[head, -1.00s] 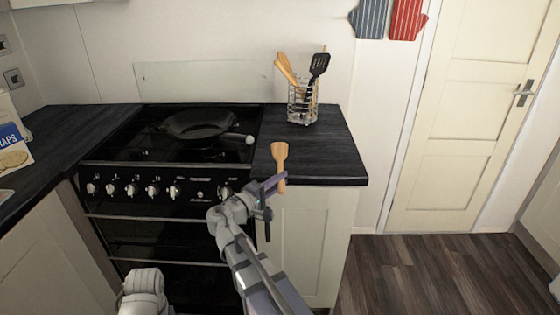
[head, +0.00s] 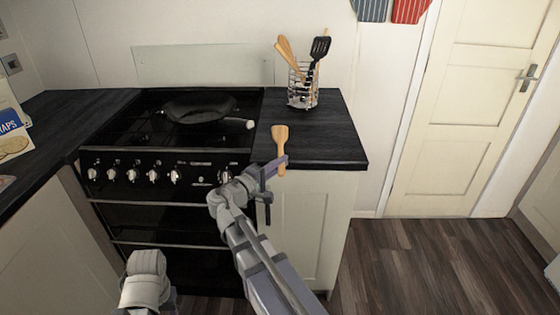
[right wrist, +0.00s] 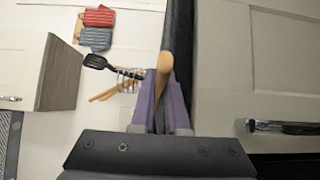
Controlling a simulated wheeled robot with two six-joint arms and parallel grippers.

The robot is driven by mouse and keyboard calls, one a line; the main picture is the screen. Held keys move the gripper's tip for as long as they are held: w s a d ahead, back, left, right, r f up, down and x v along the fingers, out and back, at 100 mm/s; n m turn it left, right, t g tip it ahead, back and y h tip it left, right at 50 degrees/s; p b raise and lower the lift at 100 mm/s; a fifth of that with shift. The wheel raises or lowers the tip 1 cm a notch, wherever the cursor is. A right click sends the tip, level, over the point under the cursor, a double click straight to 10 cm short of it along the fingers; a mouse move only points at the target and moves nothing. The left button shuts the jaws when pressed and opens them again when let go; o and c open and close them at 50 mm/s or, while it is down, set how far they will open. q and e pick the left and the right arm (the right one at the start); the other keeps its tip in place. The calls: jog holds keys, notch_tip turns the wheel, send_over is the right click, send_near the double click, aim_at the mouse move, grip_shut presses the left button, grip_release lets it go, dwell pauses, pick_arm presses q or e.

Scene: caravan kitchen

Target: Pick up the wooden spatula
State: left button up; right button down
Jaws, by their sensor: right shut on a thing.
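The wooden spatula (head: 281,144) stands roughly upright at the front edge of the dark worktop right of the cooker, its broad head up. My right gripper (head: 275,170) is shut on its handle. I cannot tell whether the spatula touches the worktop edge. Of my left arm only a pale link shows at the bottom left of the head view; its gripper is not in view.
A wire utensil holder (head: 302,92) with wooden tools and a black slotted turner (head: 320,47) stands at the back of the worktop (head: 335,140). A dark pan (head: 198,108) sits on the cooker (head: 150,148). Dark floor (head: 430,265) lies open at right, before a cream door (head: 455,120).

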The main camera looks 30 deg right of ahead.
notch_tip(320, 180, up, 10)
jog(key=p, duration=0.9)
jog(key=shift+f, duration=0.2)
jog(key=c, duration=1.5)
grip_release()
grip_shut()
jog(key=shift+w, duration=0.1)
